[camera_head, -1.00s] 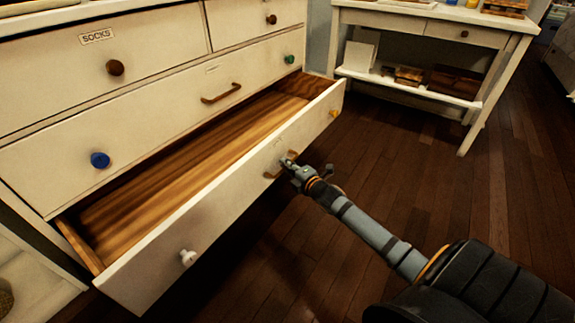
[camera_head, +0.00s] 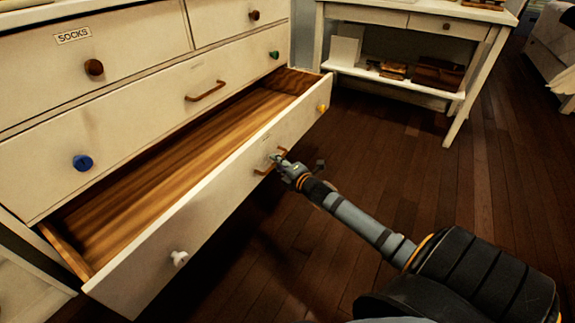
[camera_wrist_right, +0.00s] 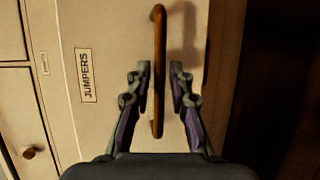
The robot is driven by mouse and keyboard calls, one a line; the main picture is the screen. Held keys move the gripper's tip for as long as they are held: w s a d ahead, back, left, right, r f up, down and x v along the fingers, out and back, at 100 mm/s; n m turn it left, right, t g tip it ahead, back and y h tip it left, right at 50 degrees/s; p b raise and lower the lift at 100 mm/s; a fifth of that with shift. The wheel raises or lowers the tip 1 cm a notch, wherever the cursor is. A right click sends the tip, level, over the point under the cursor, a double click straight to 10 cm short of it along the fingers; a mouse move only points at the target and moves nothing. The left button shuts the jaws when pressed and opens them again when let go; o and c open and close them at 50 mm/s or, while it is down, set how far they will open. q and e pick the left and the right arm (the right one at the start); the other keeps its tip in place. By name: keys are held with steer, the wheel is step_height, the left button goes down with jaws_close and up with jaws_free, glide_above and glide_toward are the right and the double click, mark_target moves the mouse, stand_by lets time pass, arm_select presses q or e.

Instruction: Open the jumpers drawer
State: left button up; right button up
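The jumpers drawer (camera_head: 215,205) is the low, cream-fronted drawer of the dresser. It is pulled out, and its bare wooden inside shows in the head view. Its brown bar handle (camera_head: 268,162) is at the middle of the front. The JUMPERS label (camera_wrist_right: 86,75) shows beside the handle (camera_wrist_right: 159,60) in the wrist view. My right gripper (camera_head: 281,161) is at the handle. In the wrist view its two fingers (camera_wrist_right: 160,85) stand on either side of the bar, with narrow gaps showing, so it looks open around it. My left gripper is not in view.
The SOCKS drawer (camera_head: 50,75) and the drawer with the blue knob (camera_head: 82,163) above are closed. A white side table (camera_head: 400,78) with boxes on its shelf stands at the back right. The dark wooden floor (camera_head: 400,170) between is clear.

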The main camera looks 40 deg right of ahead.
steer(key=s+r, duration=0.2)
steer(key=s, duration=0.9)
steer(key=shift+s+a, duration=0.1)
stand_by(0.5)
